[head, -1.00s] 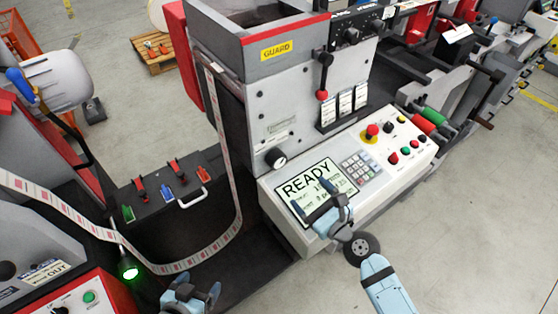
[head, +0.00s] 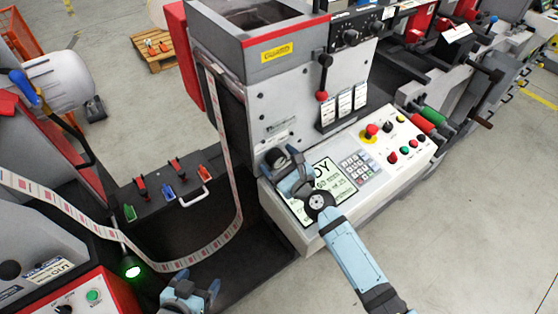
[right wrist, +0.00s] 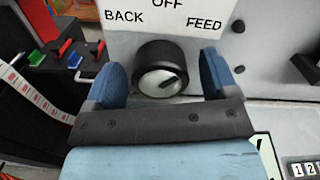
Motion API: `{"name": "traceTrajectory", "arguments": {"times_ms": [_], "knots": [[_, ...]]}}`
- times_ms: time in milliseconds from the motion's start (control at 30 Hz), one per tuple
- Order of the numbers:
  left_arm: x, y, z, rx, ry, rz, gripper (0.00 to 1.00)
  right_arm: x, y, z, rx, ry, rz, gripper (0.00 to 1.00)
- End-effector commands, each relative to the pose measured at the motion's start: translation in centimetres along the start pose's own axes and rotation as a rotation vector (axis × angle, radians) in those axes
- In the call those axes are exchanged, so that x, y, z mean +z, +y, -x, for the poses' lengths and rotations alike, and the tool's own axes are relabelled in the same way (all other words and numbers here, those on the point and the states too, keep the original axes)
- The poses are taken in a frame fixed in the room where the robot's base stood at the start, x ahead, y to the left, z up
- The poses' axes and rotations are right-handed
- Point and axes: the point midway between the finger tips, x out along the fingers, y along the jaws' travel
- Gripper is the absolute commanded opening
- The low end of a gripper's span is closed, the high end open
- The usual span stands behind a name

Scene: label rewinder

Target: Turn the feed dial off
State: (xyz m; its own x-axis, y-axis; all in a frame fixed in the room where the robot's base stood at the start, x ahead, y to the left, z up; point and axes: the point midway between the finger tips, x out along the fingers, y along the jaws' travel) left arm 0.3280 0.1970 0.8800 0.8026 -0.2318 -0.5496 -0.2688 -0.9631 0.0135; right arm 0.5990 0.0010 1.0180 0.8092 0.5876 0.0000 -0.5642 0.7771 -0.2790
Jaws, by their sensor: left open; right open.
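The feed dial (right wrist: 161,68) is a round black knob with a pale face on the machine's grey front panel. In the head view, my right gripper (head: 287,172) partly covers the dial (head: 275,157). My left gripper (head: 191,290) is open and empty at the bottom.
The control panel (head: 400,165) with screen, keypad and buttons lies right of the dial. A red-knobbed lever (head: 323,80) stands above it. The label web (head: 229,160) runs down just left of the dial. A dark box (head: 165,205) with coloured clips stands further left.

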Motion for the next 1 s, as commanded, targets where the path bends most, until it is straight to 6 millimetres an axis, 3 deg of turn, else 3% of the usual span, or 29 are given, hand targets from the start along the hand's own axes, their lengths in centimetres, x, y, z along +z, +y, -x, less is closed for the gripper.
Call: {"name": "traceTrajectory", "arguments": {"times_ms": [67, 100, 300, 667, 1000], "knots": [[0.02, 0.06, 0.0, 0.001, -0.001, 0.001, 0.8, 0.01, 0.01, 0.01, 0.0, 0.0, 0.0, 0.8], [0.02, 0.08, 0.0, 0.001, -0.001, 0.001, 0.8, 0.01, 0.01, 0.02, 0.0, 0.0, 0.0, 0.75], [0.02, 0.16, 0.0, 0.003, -0.001, 0.001, 0.8, 0.02, 0.01, 0.03, 0.0, 0.0, 0.0, 0.3], [0.13, 0.16, -0.07, 0.003, -0.001, 0.001, 0.8, -0.02, 0.02, 0.04, 0.0, 0.0, 0.053, 0.31], [0.49, 0.17, -0.32, 0.003, -0.001, 0.002, 0.8, -0.07, 0.13, 0.04, 0.0, 0.0, 0.286, 0.31]]}}
